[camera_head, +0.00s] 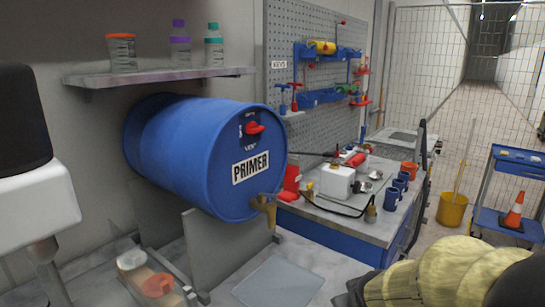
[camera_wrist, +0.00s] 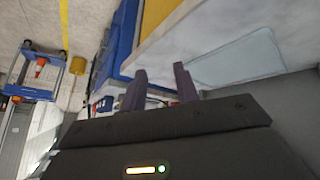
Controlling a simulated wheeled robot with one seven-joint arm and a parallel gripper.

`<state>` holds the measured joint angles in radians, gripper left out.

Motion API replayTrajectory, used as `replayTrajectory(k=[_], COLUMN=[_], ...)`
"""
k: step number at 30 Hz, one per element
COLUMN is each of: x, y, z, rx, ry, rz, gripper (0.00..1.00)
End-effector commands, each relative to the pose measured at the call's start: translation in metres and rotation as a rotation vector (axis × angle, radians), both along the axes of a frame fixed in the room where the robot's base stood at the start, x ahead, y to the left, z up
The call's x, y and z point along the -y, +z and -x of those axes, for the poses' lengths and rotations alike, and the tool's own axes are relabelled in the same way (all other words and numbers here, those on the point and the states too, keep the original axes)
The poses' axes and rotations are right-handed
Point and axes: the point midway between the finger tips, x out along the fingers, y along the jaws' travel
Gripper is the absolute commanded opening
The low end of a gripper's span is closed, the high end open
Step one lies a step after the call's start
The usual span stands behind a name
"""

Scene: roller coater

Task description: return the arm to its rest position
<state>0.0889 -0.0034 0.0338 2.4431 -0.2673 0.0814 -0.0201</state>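My gripper (camera_wrist: 159,80) shows in the wrist view with its two dark fingers apart and nothing held between them. Beyond the fingers are a pale worktop and blue bench parts, seen tilted. I cannot make out my gripper in the head view. A yellow ribbed shape with a dark end fills the lower right of the head view; I cannot tell whether it is part of my arm.
A blue primer drum (camera_head: 205,150) with a brass tap (camera_head: 265,207) lies on its side. A flat pale sheet (camera_head: 278,282) lies below it. A cluttered bench (camera_head: 345,232) stands beyond. A blue cart (camera_head: 510,185) and yellow bucket (camera_head: 452,209) stand at right.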

Motion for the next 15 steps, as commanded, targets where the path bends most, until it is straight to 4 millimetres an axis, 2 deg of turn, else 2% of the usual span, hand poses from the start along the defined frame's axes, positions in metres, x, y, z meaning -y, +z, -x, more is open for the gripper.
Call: replayTrajectory(k=[1,3,9,15], x=[-0.002,-0.008,-0.026,-0.026], y=[-0.014,-0.029,-0.06,-0.025], z=[0.017,0.039,0.1,0.099], rx=[-0.07,-0.158,-0.387,-0.386], ry=[-0.039,-0.086,-0.199,-0.201], rz=[-0.026,-0.063,-0.149,-0.151], gripper=[0.31,0.31,0.31,0.31])
